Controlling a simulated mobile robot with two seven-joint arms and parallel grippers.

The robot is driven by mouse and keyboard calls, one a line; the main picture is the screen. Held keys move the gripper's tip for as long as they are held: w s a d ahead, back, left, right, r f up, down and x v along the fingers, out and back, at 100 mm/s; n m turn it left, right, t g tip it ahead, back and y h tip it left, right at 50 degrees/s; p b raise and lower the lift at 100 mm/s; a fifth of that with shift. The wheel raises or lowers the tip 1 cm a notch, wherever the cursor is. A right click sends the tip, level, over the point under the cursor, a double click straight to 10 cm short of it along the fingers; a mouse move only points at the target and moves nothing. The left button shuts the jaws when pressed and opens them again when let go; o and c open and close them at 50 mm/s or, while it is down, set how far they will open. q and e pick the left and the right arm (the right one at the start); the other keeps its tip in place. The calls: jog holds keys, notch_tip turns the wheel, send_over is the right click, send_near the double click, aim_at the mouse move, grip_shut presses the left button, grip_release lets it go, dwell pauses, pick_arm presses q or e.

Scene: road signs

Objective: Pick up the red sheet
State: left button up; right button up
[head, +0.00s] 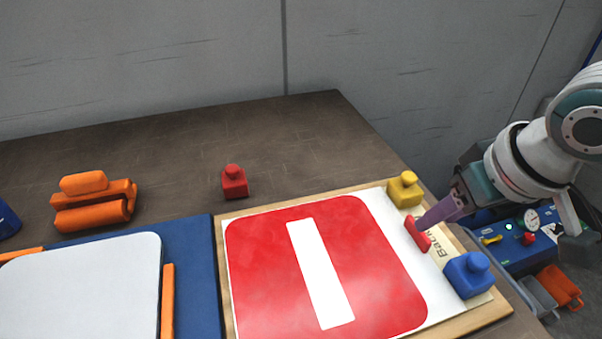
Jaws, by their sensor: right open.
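The red sheet (385,255) is a rounded red square with a white bar (320,275) across it. It lies flat on a white backing on a wooden board (227,300), and its lower edge is cut off by the frame. A small red tab (418,236) sits at the right side of the backing, beside partly hidden lettering. My right gripper (428,222) comes in from the right, with its purple fingertips at the tab. It is open; whether it touches the tab I cannot tell. My left gripper is out of view.
A yellow weight (405,189) and a blue weight (468,275) stand on the board's right side. A red weight (234,182) stands behind it. At left are an orange tool (95,203) and a blue mat (195,280) with a white plate (90,290). The table's back middle is clear.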

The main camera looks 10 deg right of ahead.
jog(key=shift+b+x, duration=0.75)
jog(key=shift+x, duration=2.25)
jog(key=shift+c, duration=0.3)
jog(key=c, duration=0.6)
grip_shut()
